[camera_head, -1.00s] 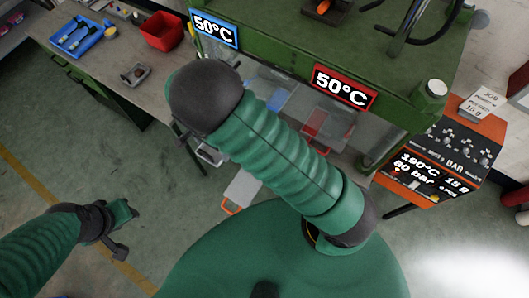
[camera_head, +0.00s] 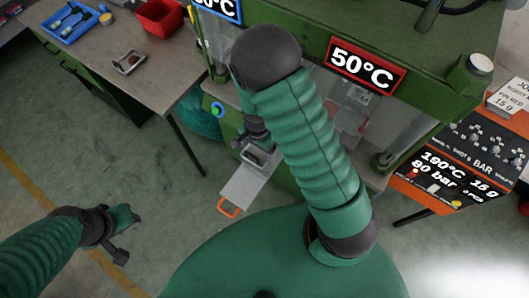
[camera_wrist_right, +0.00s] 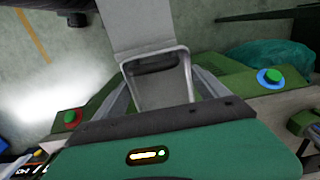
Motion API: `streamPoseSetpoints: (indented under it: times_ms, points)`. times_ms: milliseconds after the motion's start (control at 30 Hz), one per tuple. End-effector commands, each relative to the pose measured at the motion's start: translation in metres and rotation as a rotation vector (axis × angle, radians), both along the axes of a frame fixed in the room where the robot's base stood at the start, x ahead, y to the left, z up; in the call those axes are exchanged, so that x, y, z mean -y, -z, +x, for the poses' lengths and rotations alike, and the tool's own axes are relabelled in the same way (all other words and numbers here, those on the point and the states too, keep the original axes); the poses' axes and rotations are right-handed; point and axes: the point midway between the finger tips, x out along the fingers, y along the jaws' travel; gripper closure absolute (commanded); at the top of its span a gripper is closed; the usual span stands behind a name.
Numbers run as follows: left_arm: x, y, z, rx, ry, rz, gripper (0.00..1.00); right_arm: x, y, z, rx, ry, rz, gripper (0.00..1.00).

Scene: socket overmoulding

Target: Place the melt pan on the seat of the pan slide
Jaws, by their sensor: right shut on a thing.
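The melt pan (camera_head: 262,154) is a small grey open pan with a dark inside. My right gripper (camera_head: 257,136) is shut on it, partly hidden behind my forearm. In the head view the pan overlaps the inner end of the pan slide (camera_head: 243,189), a pale plate with an orange handle. In the right wrist view the pan (camera_wrist_right: 158,88) lies in line with the slide's plate (camera_wrist_right: 143,28). I cannot tell whether the pan touches the seat, which is hidden under it. My left gripper (camera_head: 118,236) hangs over the floor at the left, away from the slide; its jaw opening is unclear.
The green press (camera_head: 425,75) stands behind the slide, with a 50°C sign (camera_head: 366,65). The side table (camera_head: 165,65) holds a blue tray, a red bin and a small tray. Floor is clear at left.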

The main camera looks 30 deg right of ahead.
Motion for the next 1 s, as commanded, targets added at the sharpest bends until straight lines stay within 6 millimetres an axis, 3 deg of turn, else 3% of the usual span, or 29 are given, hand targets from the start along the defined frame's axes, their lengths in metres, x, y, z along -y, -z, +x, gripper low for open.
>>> streamPoseSetpoints:
  times_ms: [100,200,367,667,700,800,1000]
  points:
    - [0.000,-0.001,0.000,0.000,0.000,0.000,0.64,0.018,0.002,-0.007,0.000,0.003,0.000,0.66]
    - [0.000,0.000,0.000,0.000,0.000,0.000,0.64,0.022,0.014,-0.010,-0.004,0.000,0.001,0.66]
    - [0.000,-0.001,0.000,-0.001,0.000,0.000,0.64,0.021,0.037,-0.009,-0.001,-0.002,0.001,0.66]
    - [0.000,0.002,0.000,-0.001,0.000,0.000,0.64,0.021,0.040,-0.009,0.001,-0.002,0.000,0.66]
    - [0.000,0.002,0.000,-0.001,0.000,0.000,0.64,0.021,0.040,-0.009,0.001,-0.002,0.000,0.14]
    - [0.000,0.001,0.000,-0.001,0.000,0.000,0.64,0.021,0.040,-0.009,0.000,-0.002,0.000,0.01]
    - [0.000,0.001,0.000,-0.001,0.000,0.000,0.64,0.021,0.040,-0.009,0.000,-0.002,0.000,0.00]
